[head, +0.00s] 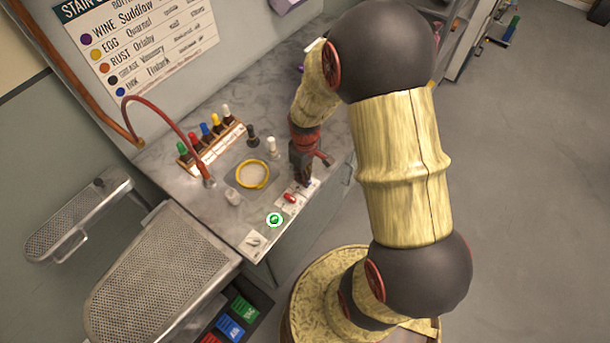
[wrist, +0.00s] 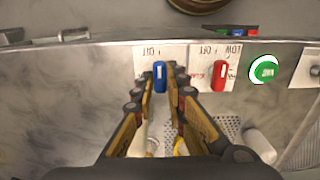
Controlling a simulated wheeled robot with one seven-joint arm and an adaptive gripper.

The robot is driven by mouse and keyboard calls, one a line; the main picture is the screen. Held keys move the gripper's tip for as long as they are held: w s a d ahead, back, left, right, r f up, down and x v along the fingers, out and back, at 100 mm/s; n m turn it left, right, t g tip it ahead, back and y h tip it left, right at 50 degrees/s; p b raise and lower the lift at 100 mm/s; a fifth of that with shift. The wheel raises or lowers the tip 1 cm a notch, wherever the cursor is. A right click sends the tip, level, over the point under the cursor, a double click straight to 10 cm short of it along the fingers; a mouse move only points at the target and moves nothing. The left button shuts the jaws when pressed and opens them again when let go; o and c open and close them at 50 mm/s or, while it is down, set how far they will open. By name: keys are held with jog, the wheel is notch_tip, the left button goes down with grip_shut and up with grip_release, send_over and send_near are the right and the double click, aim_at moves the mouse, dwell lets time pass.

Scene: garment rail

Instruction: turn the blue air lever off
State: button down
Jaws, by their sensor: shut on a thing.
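The blue air lever (wrist: 159,76) sits on a white label plate at the counter's front strip, upright in the wrist picture. The plate's lettering appears upside down there. My gripper (wrist: 162,84) has its two fingertips on either side of the blue lever and is shut on it. In the head view my gripper (head: 302,166) points down at the right end of the row of controls and hides nearly all of the blue lever.
A red lever (wrist: 219,76) is close beside my gripper, then a green-lit knob (wrist: 264,69). In the head view, a rack of colored bottles (head: 212,142), a dish with a yellow ring (head: 253,174) and small bottles stand behind. A perforated board (head: 160,275) is at left.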

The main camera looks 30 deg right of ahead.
jog(key=c, duration=1.8)
grip_release()
jog(key=shift+r, duration=0.1)
notch_tip(320, 180, up, 12)
